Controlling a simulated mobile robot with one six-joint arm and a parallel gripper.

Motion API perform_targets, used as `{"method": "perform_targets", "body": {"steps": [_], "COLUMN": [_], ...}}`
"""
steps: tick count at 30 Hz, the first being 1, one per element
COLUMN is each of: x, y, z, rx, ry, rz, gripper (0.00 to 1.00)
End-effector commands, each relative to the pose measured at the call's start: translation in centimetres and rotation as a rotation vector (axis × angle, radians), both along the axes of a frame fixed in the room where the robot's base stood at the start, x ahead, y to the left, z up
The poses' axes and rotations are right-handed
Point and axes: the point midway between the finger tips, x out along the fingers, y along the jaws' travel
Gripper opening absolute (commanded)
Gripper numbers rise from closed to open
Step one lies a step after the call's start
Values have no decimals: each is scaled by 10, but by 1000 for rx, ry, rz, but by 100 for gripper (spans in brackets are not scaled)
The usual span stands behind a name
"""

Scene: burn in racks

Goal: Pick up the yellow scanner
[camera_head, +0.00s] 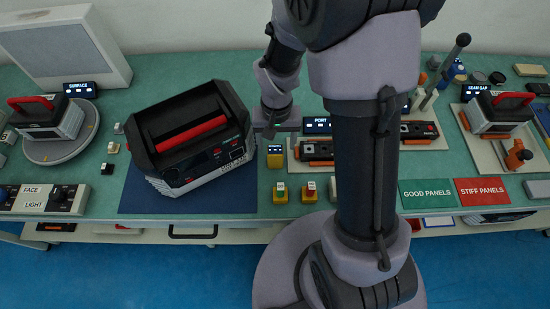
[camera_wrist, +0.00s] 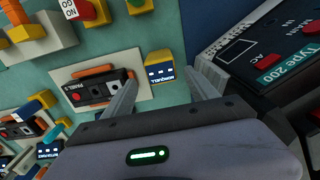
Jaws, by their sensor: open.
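A small yellow box with a dark lit screen (camera_head: 275,157), which looks like the yellow scanner, stands on the green bench just right of the blue mat. It also shows in the wrist view (camera_wrist: 160,72), upright beyond the fingertips. My gripper (camera_wrist: 163,75) is open, with one finger on each side of the box in the picture. Nothing is held between the fingers. I cannot tell how far the tips are from the box. In the head view my gripper (camera_head: 271,131) is just behind the box and partly hidden by my arm.
A large black case with a red handle (camera_head: 190,135) stands close on the left, on a blue mat (camera_head: 135,198). A panel fixture (camera_head: 318,151) is close on the right.

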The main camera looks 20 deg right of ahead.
Motion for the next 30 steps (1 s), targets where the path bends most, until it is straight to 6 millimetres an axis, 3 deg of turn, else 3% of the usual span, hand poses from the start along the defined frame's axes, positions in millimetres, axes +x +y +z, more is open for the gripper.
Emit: {"method": "perform_targets", "body": {"steps": [5,12,17,20,27,30], "x": [-3,-9,-8,-8,-8,-8], "y": [2,8,8,8,8,8], "z": [-17,-60,-58,-57,-57,-57], "rx": [0,1,2,2,2,2], "ry": [0,1,-2,-2,-2,-2], "rz": [0,0,0,0,0,0], "gripper": [67,67,67,52,4,0]}}
